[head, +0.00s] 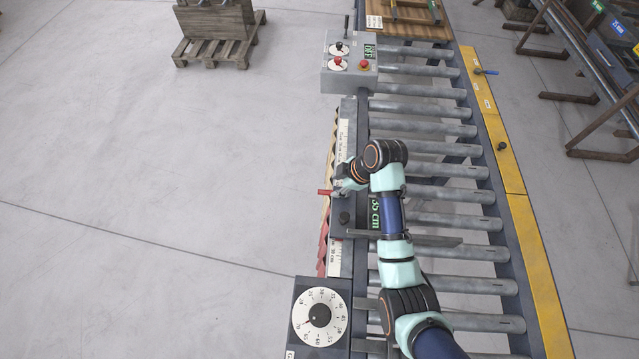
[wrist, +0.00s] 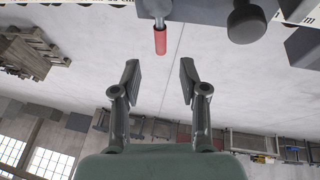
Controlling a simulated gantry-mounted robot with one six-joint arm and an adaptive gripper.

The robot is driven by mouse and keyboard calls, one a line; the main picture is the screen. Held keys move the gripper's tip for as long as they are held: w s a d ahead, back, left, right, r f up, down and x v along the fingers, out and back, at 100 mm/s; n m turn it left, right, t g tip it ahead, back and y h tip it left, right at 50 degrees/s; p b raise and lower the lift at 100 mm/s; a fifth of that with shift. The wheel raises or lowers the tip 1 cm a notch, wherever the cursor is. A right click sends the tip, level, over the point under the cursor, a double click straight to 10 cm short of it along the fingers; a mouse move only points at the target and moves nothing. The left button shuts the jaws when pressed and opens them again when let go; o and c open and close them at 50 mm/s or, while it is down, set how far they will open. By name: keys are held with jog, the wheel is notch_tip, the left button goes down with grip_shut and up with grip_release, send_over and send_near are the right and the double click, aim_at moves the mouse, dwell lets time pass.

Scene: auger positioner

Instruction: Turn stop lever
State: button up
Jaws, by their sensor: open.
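The lever with a red grip (head: 325,192) sticks out to the left from the grey stop carriage (head: 343,217) on the conveyor's left rail. In the wrist view the red grip (wrist: 160,41) hangs at the top centre, beyond my fingertips and lined up with the gap between them. My gripper (wrist: 160,68) is open, with nothing between its fingers. In the head view my arm reaches over the rollers, and its wrist is right beside the lever; the fingers are hard to make out there.
A green display (head: 375,213) reads in cm on the carriage. A round black knob (wrist: 246,22) is right of the lever. A dial box (head: 321,317) stands nearer, and a control box (head: 349,64) farther up the rail. Open floor lies left.

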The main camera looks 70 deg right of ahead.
aim_at(327, 192)
jog(key=x, duration=0.7)
jog(key=shift+a+f, duration=0.1)
jog(key=shift+f, duration=0.1)
jog(key=shift+c, duration=0.3)
grip_shut()
